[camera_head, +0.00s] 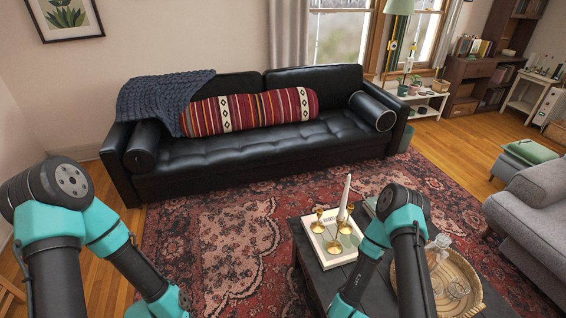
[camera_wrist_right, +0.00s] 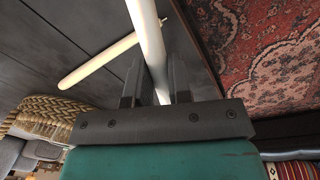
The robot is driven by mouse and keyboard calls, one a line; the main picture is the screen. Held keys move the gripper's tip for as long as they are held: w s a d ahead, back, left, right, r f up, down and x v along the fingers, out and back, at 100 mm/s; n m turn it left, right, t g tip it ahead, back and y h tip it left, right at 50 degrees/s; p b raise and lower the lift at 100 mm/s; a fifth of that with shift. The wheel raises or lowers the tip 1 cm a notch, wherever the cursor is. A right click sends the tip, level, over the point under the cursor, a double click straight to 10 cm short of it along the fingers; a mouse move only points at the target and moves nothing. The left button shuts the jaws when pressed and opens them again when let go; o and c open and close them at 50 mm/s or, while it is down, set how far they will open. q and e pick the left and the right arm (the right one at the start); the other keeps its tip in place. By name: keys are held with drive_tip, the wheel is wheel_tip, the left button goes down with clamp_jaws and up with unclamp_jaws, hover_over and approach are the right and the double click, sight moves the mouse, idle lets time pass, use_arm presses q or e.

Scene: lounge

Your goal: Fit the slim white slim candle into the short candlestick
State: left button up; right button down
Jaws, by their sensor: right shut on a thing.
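My right gripper (camera_wrist_right: 156,80) is shut on a white candle (camera_wrist_right: 150,35) in the right wrist view. The candle runs up out of the top of that view, and its far end is hidden. Several brass candlesticks (camera_head: 333,246) of different heights stand on a white book in the head view. A white candle (camera_head: 345,196) stands upright among them. Another slim off-white candle (camera_wrist_right: 95,63) lies on the dark table in the wrist view. The right gripper is outside the head view. My left arm runs out of the bottom of the head view, so its gripper is not seen.
The white book (camera_head: 334,258) lies on the dark coffee table (camera_head: 308,272). A woven round basket (camera_head: 470,270) holding glassy things stands at its right; its rim also shows in the wrist view (camera_wrist_right: 40,110). The patterned rug (camera_head: 220,240) is clear at left.

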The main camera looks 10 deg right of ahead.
drive_tip(key=shift+n, duration=0.5)
drive_tip(key=w, duration=0.3)
drive_tip(key=w+r, duration=0.1)
drive_tip(key=w, duration=0.3)
drive_tip(key=shift+w+a+r, duration=0.15)
drive_tip(key=shift+a+r, duration=0.05)
drive_tip(key=w+a+r, duration=0.4)
drive_tip(key=w+a, duration=0.3)
drive_tip(key=w, duration=0.2)
drive_tip(key=w+a+r+n, duration=0.1)
drive_tip(key=w+a+r, duration=0.4)
drive_tip(key=w+a, duration=0.2)
drive_tip(key=w+a+r+n, duration=0.1)
drive_tip(key=w+a+r, duration=0.4)
drive_tip(key=w, duration=0.6)
drive_tip(key=a, duration=0.2)
drive_tip(key=shift+a+r, duration=0.25)
drive_tip(key=shift+a, duration=0.05)
drive_tip(key=d, duration=1.4)
